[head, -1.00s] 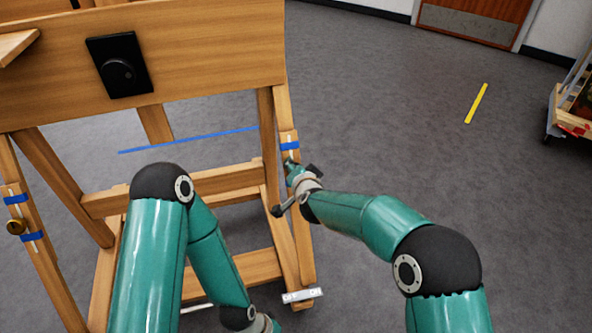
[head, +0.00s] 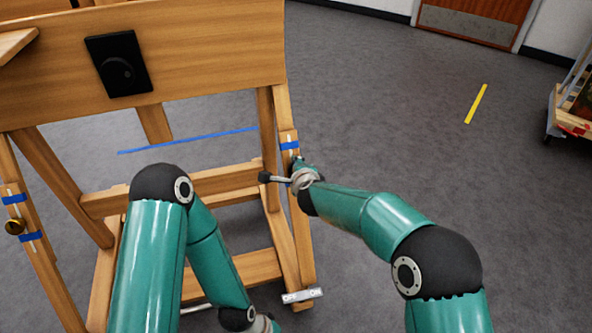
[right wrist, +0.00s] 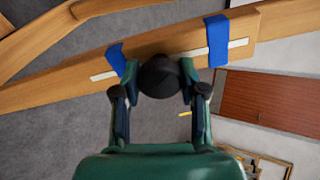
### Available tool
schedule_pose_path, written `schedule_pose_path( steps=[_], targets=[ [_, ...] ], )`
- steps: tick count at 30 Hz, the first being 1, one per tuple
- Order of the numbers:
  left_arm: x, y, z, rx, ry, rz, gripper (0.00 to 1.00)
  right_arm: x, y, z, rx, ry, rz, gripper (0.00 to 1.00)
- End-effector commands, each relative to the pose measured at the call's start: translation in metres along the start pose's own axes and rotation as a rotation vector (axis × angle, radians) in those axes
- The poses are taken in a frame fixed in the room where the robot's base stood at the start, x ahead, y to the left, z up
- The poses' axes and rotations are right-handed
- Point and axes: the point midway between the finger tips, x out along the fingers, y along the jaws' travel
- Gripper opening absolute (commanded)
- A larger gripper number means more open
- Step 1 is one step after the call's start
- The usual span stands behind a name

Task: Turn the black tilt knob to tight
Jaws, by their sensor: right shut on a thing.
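The black tilt knob (right wrist: 158,76) shows in the right wrist view. It is round and dark, and sits on a wooden easel bar (right wrist: 185,42) over a white strip, between two bands of blue tape. My right gripper (right wrist: 159,92) is shut on it, one finger on each side. In the head view my right gripper (head: 298,164) is at the easel's right leg (head: 302,250), just below a blue band, and it hides the knob there. My left arm bends down in front of the easel. Its gripper is out of the frame at the bottom.
A black plate with a round dial (head: 118,70) is on the easel's upper board. A small OFF/ON plate (head: 302,295) is low on the right leg. Open grey floor lies to the right, with a cart (head: 572,110) at the far edge.

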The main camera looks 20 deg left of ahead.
Motion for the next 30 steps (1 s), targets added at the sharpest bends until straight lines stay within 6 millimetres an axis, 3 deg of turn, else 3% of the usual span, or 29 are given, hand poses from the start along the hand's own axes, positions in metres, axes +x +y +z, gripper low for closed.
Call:
schedule_pose_path(
  steps=[15,30],
  targets=[
    [0.0046,-0.0017,0.0,0.0,0.0,0.0,0.0,0.0014,0.0059,-0.0047,0.462,0.006,0.047,0.07],
    [0.0065,-0.0024,0.0,0.0,0.0,0.0,0.0,0.0016,0.0081,-0.0043,0.653,0.007,0.066,0.07]
  ],
)
